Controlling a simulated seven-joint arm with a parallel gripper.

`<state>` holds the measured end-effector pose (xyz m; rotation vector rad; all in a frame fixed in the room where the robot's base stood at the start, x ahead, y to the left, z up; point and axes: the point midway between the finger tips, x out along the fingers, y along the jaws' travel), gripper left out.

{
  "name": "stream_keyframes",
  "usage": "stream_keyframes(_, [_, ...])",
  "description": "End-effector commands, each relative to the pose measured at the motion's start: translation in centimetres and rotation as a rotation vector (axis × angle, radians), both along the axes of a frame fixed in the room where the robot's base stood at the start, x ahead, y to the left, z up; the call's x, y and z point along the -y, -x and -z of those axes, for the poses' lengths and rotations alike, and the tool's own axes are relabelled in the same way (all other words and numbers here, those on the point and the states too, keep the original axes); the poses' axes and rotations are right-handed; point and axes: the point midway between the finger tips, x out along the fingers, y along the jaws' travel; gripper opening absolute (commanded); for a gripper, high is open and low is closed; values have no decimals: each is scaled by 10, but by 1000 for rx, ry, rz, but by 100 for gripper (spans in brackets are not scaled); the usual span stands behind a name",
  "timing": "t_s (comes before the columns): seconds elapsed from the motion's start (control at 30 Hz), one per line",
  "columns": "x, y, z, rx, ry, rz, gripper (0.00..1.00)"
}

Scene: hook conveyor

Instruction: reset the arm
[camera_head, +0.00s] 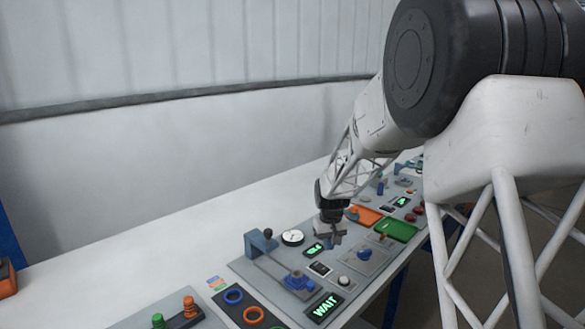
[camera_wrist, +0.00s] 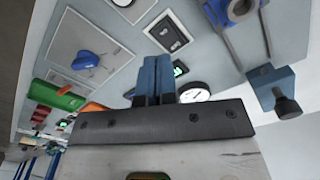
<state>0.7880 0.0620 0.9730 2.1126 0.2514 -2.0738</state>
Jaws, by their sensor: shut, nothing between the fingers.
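My gripper (camera_head: 331,236) hangs over the grey control panel on the long white table, at the end of my arm. In the wrist view my gripper (camera_wrist: 154,76) shows two blue fingers side by side, shut, with nothing between them. The fingertips are above the panel near the round white dial (camera_head: 292,237), apart from the controls as far as I can see. The dial also shows in the wrist view (camera_wrist: 194,94), just right of the fingers.
A blue slider device (camera_head: 300,282) and a blue bracket with a dark knob (camera_head: 262,241) are left of the gripper. A green "WAIT" display (camera_head: 325,307) is in front. The table's back strip is clear.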

Motion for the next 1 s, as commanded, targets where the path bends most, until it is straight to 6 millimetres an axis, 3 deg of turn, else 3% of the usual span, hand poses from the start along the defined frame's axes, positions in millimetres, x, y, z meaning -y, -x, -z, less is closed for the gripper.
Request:
stream_keyframes(0.4, [20, 87, -80, 46, -3, 53, 0])
stream_keyframes(1.0, [43, 229, -153, 108, -8, 129, 0])
